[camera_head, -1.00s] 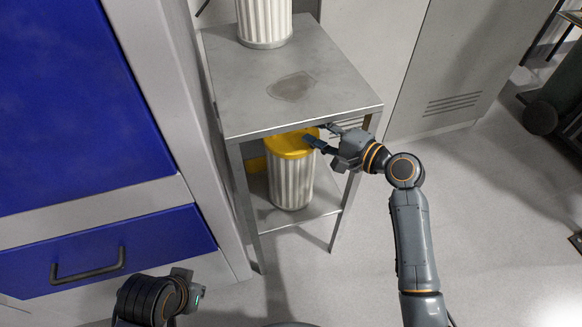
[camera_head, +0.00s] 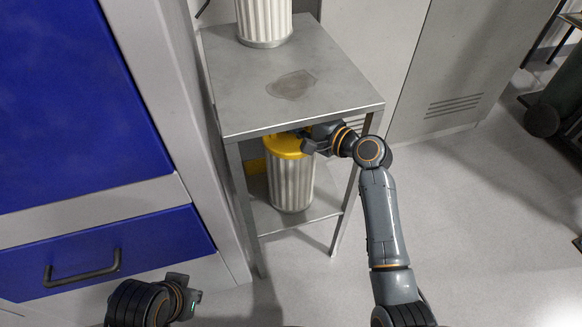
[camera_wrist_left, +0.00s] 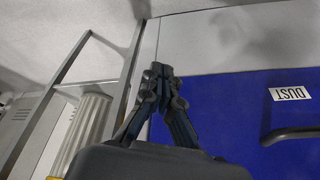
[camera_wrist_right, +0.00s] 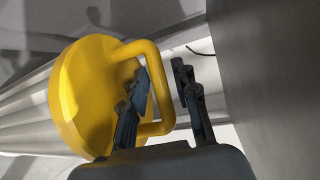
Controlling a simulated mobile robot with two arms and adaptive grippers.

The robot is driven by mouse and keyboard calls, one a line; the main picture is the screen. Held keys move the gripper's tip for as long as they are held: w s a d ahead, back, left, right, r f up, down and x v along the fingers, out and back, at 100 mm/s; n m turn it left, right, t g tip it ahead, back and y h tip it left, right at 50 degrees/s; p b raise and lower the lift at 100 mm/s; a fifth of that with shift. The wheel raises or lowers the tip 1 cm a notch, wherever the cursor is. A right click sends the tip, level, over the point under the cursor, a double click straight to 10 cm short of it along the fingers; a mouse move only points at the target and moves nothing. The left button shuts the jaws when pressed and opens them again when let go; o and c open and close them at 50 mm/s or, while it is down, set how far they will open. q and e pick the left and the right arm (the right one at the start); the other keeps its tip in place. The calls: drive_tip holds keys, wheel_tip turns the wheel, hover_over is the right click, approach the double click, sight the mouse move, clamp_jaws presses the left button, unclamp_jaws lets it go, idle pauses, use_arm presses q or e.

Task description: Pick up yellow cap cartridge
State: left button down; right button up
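The yellow cap cartridge (camera_head: 291,186), a white ribbed cylinder under a yellow cap, stands upright on the lower shelf of a metal stand. In the right wrist view its yellow cap (camera_wrist_right: 85,95) has a loop handle (camera_wrist_right: 154,128). My right gripper (camera_head: 308,142) is at the cap, under the upper shelf. In its wrist view the right gripper (camera_wrist_right: 163,78) is open, with one finger over the loop's opening and the other outside its outer bar. Contact cannot be told. My left gripper (camera_head: 192,290) is low at the left, empty, its fingertips together in its wrist view (camera_wrist_left: 158,78).
The metal stand's upper shelf (camera_head: 330,90) is close above the right gripper and carries another white ribbed cartridge (camera_head: 264,22). Stand legs flank the lower shelf (camera_head: 268,219). A blue-fronted cabinet (camera_head: 80,100) with a drawer handle (camera_head: 84,272) is at left.

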clamp_jaws()
drive_tip(key=shift+r, duration=0.2)
drive_tip(key=shift+r, duration=0.1)
